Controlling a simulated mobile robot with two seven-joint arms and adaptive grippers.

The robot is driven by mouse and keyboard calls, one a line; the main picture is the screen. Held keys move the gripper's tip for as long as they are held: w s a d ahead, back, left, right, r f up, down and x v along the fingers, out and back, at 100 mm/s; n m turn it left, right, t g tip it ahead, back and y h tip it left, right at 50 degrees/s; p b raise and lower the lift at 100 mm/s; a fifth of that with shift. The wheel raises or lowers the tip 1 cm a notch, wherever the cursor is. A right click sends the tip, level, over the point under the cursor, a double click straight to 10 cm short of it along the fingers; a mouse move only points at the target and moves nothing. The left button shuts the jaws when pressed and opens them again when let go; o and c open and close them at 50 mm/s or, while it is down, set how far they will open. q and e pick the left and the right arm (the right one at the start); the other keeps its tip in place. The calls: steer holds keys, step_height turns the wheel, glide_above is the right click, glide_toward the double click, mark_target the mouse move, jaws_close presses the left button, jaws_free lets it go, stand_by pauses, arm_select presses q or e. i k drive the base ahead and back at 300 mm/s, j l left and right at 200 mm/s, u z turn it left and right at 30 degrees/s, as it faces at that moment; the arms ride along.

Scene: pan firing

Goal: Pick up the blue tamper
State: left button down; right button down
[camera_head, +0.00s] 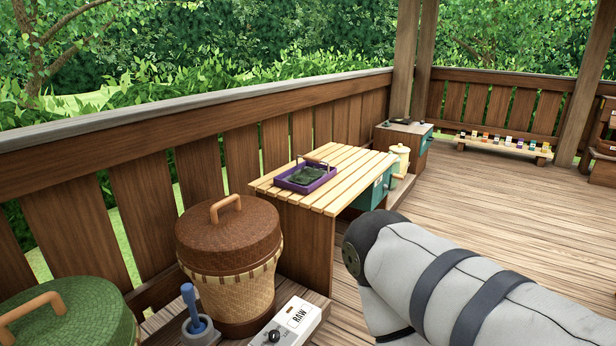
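The blue tamper (192,308) stands, slightly tilted, in a small grey cup-like holder (203,334) at the lower left, near the bottom edge of the picture. Its rounded handle top points up. The holder is partly cut off by the frame. A grey padded arm of mine (430,285) comes in from the lower right, well to the right of the tamper. Its gripper does not show. My other gripper is not in view either.
A brown-lidded wicker basket (226,250) stands just right of and behind the tamper. A green-lidded basket (75,312) is to its left. A slatted table (345,165) bears a purple tray (285,181).

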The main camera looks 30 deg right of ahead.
mark_target(187, 290)
steer(key=i+j+z, duration=0.2)
steer(key=i+z, duration=0.3)
steer(key=i+j+z, duration=0.35)
steer(key=z, duration=0.15)
steer(key=i, duration=0.1)
